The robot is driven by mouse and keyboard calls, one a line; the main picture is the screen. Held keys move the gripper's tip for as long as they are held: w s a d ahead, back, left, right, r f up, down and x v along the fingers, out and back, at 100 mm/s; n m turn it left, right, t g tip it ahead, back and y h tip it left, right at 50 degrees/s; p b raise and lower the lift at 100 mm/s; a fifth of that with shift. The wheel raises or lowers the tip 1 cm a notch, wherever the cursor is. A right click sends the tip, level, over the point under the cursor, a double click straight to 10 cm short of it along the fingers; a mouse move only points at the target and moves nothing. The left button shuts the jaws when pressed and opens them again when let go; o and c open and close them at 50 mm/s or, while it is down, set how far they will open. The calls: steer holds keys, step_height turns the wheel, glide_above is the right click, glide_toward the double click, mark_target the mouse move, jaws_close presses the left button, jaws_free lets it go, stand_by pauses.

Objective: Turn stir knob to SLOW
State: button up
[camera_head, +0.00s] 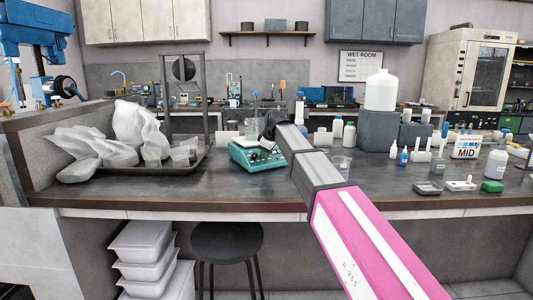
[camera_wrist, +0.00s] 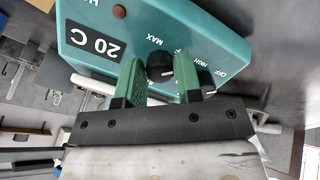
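The teal stirrer hotplate (camera_head: 256,158) stands on the dark bench in the head view. Its teal control face (camera_wrist: 215,38) fills the top of the wrist view, with a "20 C" display (camera_wrist: 100,37) and the labels MAX, HIGH and OFF; no SLOW label is readable. A black round knob (camera_wrist: 159,68) with a white pointer mark sits between the two green fingers of my gripper (camera_wrist: 163,78). The fingers are apart, with a gap seen beside the knob. In the head view my gripper (camera_head: 268,141) is at the hotplate, small and partly hidden by my arm.
A black tray (camera_head: 190,165) with white bags and cups lies to the left. A clear beaker (camera_head: 341,164) stands right of my arm. A dark stool (camera_head: 226,241) is in front of the bench.

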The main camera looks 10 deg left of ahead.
steer(key=c, duration=0.4)
steer(key=shift+c, duration=0.2)
steer(key=shift+m, duration=0.3)
steer(key=m, duration=0.3)
steer(key=shift+m, duration=0.3)
steer(key=m, duration=0.3)
steer(key=shift+m+g, duration=0.3)
steer(key=shift+g, duration=0.1)
steer(key=m, duration=0.5)
steer(key=shift+y, duration=0.4)
steer(key=shift+d+m, duration=0.1)
steer(key=shift+m, duration=2.2)
